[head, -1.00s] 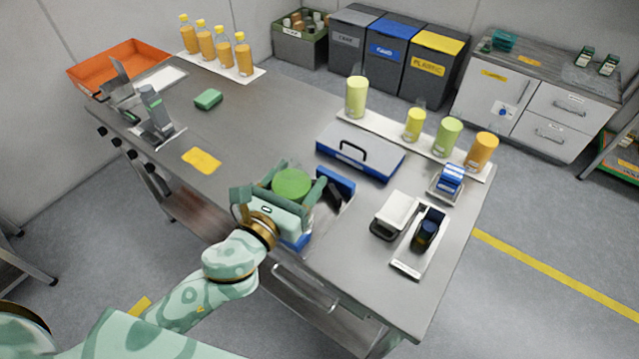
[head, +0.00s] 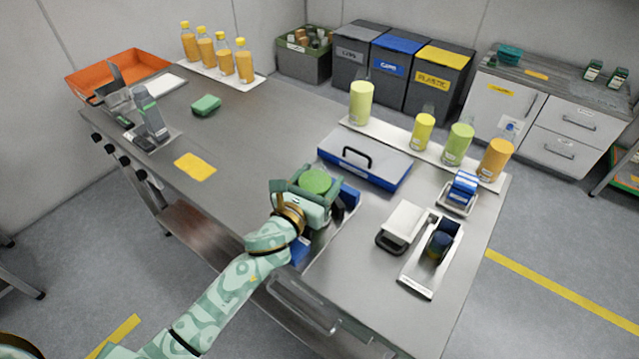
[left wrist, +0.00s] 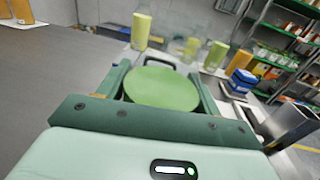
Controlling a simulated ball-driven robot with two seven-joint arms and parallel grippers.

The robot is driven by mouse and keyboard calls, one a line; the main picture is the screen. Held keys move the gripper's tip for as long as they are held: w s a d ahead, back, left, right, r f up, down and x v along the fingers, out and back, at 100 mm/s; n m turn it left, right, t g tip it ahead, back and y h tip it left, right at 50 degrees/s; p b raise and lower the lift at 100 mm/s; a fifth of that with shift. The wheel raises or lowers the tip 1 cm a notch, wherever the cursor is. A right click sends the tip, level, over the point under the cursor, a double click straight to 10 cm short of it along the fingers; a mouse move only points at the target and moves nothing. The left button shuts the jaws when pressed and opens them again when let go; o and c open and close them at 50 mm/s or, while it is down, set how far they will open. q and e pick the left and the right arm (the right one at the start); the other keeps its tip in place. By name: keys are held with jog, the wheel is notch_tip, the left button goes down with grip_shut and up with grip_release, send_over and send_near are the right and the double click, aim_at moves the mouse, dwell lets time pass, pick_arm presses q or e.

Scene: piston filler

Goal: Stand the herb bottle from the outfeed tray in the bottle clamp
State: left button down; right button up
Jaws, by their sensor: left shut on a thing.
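My left gripper (head: 308,190) is shut on a green, round-topped thing, which I take to be the herb bottle (head: 316,180). In the left wrist view its flat green top (left wrist: 162,88) lies between the two jaws; its lower part is hidden by the gripper. Blue parts (head: 348,198) show beside and below the gripper near the bench's front edge; I cannot tell if they are the bottle clamp, or whether the bottle touches them. A long white tray (head: 441,158), perhaps the outfeed tray, holds several yellow, green and orange bottles. My right gripper is not in view.
A blue-and-grey case (head: 375,165) with a black handle lies behind the gripper. To the right are a white device (head: 404,222), a dark round item in a metal holder (head: 441,246) and a blue item (head: 463,187). The bench left of the gripper is mostly clear.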

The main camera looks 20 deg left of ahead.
pick_arm(q)
jog(key=shift+r, duration=0.1)
jog(key=shift+c, duration=1.5)
grip_release()
jog(key=shift+f, duration=0.2)
jog(key=shift+s, duration=0.1)
jog(key=shift+r, duration=0.2)
jog(key=v, duration=1.2)
